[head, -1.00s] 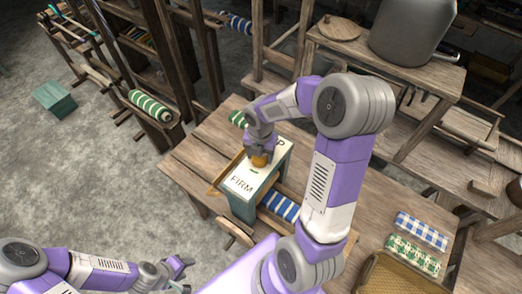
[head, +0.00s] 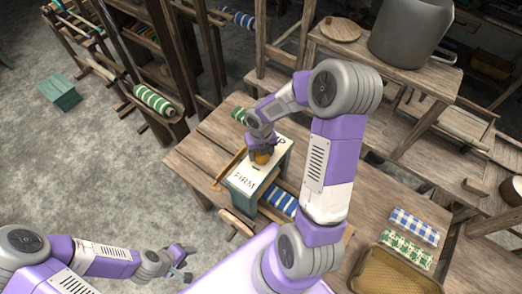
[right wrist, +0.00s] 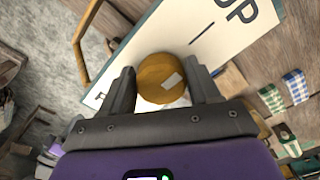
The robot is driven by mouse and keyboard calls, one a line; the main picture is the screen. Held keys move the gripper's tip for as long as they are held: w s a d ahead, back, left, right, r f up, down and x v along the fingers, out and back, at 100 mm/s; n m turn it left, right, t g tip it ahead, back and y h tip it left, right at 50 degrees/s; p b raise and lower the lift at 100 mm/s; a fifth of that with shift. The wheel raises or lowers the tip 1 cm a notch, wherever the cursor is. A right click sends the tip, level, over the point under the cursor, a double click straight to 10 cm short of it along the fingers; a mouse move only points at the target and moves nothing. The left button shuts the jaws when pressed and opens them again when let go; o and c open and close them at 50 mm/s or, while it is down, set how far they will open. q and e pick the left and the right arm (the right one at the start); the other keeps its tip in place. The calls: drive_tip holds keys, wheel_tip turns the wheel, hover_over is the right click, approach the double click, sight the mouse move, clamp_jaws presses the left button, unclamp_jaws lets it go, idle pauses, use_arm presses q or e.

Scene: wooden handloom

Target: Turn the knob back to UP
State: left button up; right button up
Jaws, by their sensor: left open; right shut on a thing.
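The knob (head: 262,158) is a round, yellow-brown wooden piece on the white top panel (head: 243,181) of a green box. The panel reads FIRM at its near end; at its far end my gripper partly covers a word, which reads UP in the right wrist view. There the knob (right wrist: 160,76) has a short white mark on its face, right of centre. My right gripper (head: 260,150) is shut on the knob, with one finger on each side. My left gripper (head: 186,266) is open and empty over the floor, at the lower left.
The box stands on a wooden bench (head: 205,150) beside a blue-striped cloth roll (head: 281,202). A woven tray (head: 400,278) and folded checked cloths (head: 416,227) lie at the right. A grey pot (head: 411,32) stands behind. The floor at left is mostly clear.

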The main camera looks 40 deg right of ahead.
idle(0.4)
drive_tip(key=o, duration=1)
drive_tip(key=shift+c, duration=0.2)
wheel_tip(320, 180, up, 8)
drive_tip(key=shift+f, duration=0.2)
